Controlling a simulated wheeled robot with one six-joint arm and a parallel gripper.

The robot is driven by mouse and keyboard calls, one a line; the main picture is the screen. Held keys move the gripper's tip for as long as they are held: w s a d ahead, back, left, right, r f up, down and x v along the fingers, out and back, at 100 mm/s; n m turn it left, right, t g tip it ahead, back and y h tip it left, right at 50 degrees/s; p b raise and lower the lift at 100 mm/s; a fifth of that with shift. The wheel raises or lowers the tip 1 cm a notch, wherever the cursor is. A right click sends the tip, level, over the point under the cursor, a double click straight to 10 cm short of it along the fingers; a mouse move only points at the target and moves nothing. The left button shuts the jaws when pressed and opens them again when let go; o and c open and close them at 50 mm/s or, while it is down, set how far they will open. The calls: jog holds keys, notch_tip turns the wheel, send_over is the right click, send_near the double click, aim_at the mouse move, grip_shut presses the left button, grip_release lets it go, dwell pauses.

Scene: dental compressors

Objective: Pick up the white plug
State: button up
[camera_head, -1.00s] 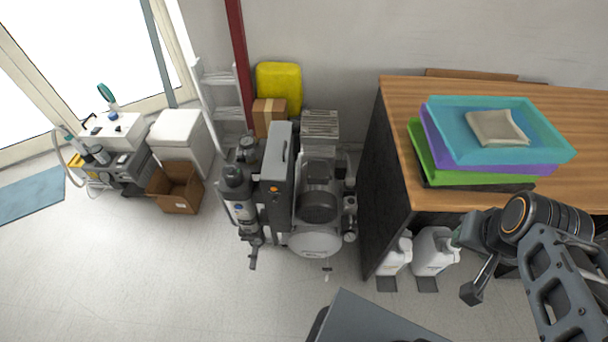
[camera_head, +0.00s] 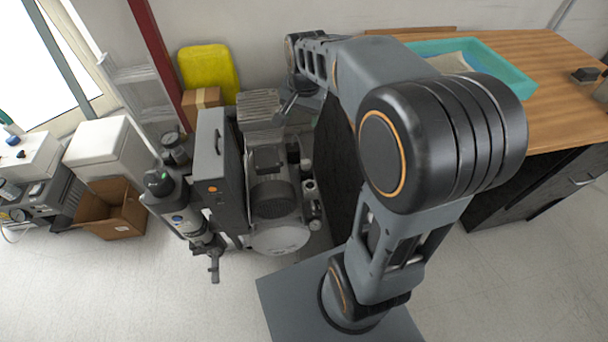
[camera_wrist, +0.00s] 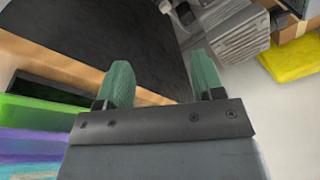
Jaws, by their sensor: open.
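I cannot make out the white plug for sure in either view now. Small pale parts show at the compressor's side in the wrist view, too small to tell apart. My gripper (camera_wrist: 162,72) is open and empty, its two green fingers apart, with the dark side panel of the desk behind them. In the head view my arm reaches across the desk's near left corner, and its end is above the right rear of the compressor (camera_head: 272,195). The arm hides part of the desk and the floor beside it.
The wooden desk (camera_head: 560,95) is at right with a teal tray (camera_head: 505,62). A yellow container (camera_head: 208,72) and a cardboard box (camera_head: 203,98) stand behind the compressor. An open carton (camera_head: 112,212) is at left. The floor in front is clear.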

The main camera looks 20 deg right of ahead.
jog(key=w+d+f+m+b, duration=0.3)
jog(key=w+f+m+b, duration=0.15)
jog(key=w+f, duration=0.4)
jog(key=m+g+b, duration=0.2)
jog(key=m+b, duration=0.5)
jog(key=b, duration=0.2)
send_over(309, 161)
notch_tip(309, 161, down, 22)
jog(key=shift+m, duration=0.25)
notch_tip(309, 161, down, 8)
jog(key=b, duration=0.2)
jog(key=shift+s+a+f+b, duration=0.1)
jog(key=shift+f+b, duration=0.1)
jog(key=shift+b, duration=0.2)
jog(key=shift+f+b, duration=1.35)
jog(key=shift+f, duration=1.75)
jog(key=shift+c, duration=0.3)
jog(key=c, duration=0.9)
jog(key=shift+r, duration=0.2)
jog(key=shift+c, duration=0.2)
